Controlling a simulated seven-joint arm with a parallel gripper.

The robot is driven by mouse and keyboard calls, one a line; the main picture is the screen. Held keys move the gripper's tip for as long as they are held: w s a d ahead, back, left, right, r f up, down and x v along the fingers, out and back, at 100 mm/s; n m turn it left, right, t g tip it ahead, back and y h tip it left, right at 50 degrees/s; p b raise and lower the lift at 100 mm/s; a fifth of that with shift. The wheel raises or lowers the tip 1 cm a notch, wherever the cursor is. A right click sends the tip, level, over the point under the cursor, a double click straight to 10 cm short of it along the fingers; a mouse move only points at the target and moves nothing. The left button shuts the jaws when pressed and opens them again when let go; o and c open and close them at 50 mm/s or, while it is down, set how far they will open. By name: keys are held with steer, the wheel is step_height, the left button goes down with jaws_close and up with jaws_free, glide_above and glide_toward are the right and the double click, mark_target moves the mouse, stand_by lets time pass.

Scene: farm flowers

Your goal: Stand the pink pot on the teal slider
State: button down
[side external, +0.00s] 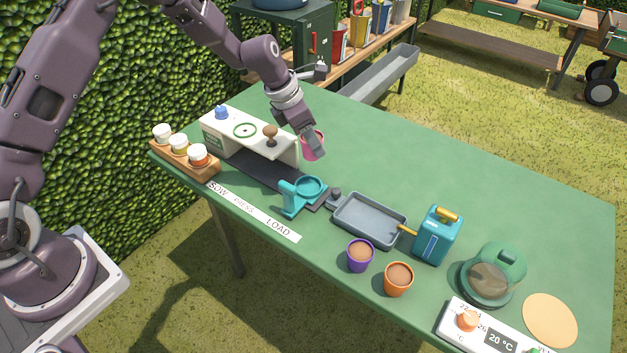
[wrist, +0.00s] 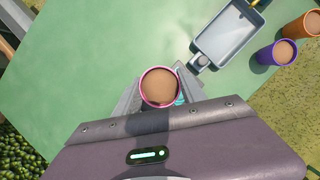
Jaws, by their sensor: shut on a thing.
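The pink pot (side external: 316,143), filled with brown soil, is between the fingers of my gripper (side external: 312,152). In the wrist view the pot (wrist: 160,88) is seen from above, with a finger on each side. My gripper is shut on it. The teal slider (side external: 291,198) has a ring-shaped holder and a handle, and sits at the front end of the dark track, at LOAD. The held pot is beyond the slider in the side view, apart from it. In the wrist view only a teal sliver (wrist: 181,99) shows beside the pot; the rest is hidden.
The white press station (side external: 245,135) stands left of my gripper, over the dark track (side external: 262,171). A wooden rack (side external: 183,165) of jars is further left. A grey tray (side external: 370,221), purple pot (side external: 360,256), orange pot (side external: 398,279) and teal can (side external: 437,236) are to the right. The far table is clear.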

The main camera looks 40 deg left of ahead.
steer(key=s+d+r+m, duration=0.1)
steer(key=s+r+m, duration=0.1)
steer(key=s, duration=0.1)
glide_above(317, 187)
steer(key=s+a, duration=0.2)
steer(key=shift+g+h, duration=0.3)
steer(key=f, duration=0.9)
steer(key=shift+w+d+f, duration=0.25)
steer(key=shift+f, duration=0.1)
steer(key=c, duration=0.7)
jaws_free()
